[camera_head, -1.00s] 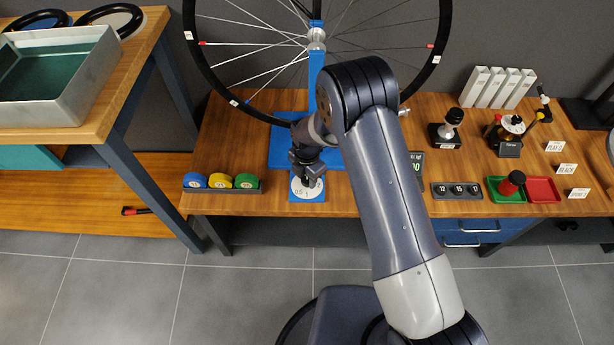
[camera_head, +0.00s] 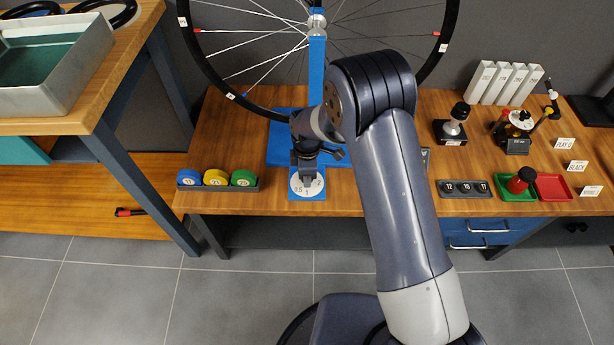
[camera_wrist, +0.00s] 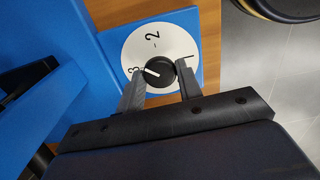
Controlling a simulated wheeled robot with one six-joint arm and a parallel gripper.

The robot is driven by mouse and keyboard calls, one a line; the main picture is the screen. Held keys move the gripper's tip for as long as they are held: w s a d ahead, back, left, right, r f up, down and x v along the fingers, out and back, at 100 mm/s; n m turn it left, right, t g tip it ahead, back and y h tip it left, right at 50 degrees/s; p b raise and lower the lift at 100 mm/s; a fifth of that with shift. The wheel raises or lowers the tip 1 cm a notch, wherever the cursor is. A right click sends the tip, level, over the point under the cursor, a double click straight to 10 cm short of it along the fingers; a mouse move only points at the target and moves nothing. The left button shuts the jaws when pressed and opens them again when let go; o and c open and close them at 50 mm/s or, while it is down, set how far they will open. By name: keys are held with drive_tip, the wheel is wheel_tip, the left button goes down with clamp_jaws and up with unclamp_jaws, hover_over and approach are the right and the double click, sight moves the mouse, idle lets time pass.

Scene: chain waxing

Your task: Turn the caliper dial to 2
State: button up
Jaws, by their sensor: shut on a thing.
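The caliper dial (camera_head: 308,193) is a round white face on a blue plate (camera_head: 293,196) at the front edge of the bench. In the wrist view the dial face (camera_wrist: 172,40) shows a 2, with a 3 partly hidden to its lower left and a mark like a 1 to its right. A black knob (camera_wrist: 160,78) with a white pointer line sits at its centre. The pointer points left, toward the 3. My gripper (camera_wrist: 160,73) has its two fingers on either side of the knob and is shut on it. In the head view my gripper (camera_head: 308,179) covers part of the dial.
A blue stand (camera_head: 317,75) with a spoked wheel rises behind the dial. A rack of round blue, yellow and green pieces (camera_head: 216,188) stands to the left. A dark holder (camera_head: 465,188) marked 12, 15, 17 and green and red trays (camera_head: 552,186) lie to the right.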

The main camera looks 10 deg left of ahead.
drive_tip(key=m+b, duration=0.1)
drive_tip(key=m, duration=0.3)
drive_tip(key=shift+m+b, duration=0.8)
drive_tip(key=shift+m, duration=1.8)
drive_tip(key=o, duration=1)
wheel_tip(320, 180, up, 11)
drive_tip(key=p, duration=0.1)
drive_tip(key=shift+f, duration=0.1)
